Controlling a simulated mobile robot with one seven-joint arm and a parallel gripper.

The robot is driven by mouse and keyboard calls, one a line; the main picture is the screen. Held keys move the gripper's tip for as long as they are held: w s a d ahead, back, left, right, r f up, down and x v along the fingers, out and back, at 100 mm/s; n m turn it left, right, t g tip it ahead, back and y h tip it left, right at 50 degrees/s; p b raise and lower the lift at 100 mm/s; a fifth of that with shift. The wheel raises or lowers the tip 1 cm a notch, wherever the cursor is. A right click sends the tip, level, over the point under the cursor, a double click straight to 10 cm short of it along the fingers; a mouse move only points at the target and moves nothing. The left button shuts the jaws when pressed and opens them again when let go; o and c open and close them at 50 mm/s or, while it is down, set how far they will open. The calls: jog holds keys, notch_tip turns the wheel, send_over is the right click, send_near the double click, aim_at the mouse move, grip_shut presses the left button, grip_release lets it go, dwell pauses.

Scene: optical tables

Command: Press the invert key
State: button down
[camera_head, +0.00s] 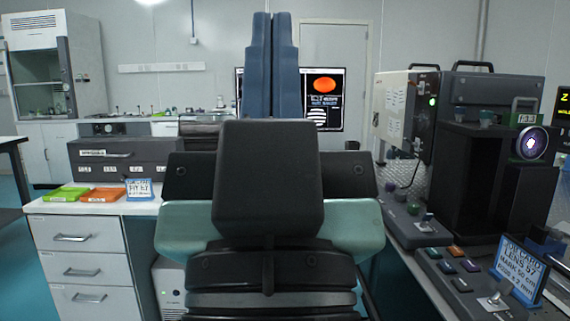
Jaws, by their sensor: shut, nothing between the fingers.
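A black key panel (482,298) lies at the lower right on the bench. It carries several small coloured keys, among them an orange key (456,252) and a blue-grey key (471,266). No lettering on the keys is legible, so I cannot tell which one is the invert key. My gripper (271,16) points upward at top centre, its two blue-grey fingers together and empty. It is well to the left of the panel and touches nothing that I can see. My arm hides the middle of the scene.
A blue-and-white card (520,270) stands by the panel. Behind are a grey instrument box (405,110) and a black device with a round lit display (532,143). A monitor (325,85) shows an orange oval. Left, a drawer bench (75,245) bears green and orange items.

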notch_tip(320, 180, up, 32)
jog(key=p, duration=2.9)
jog(key=shift+f, duration=0.1)
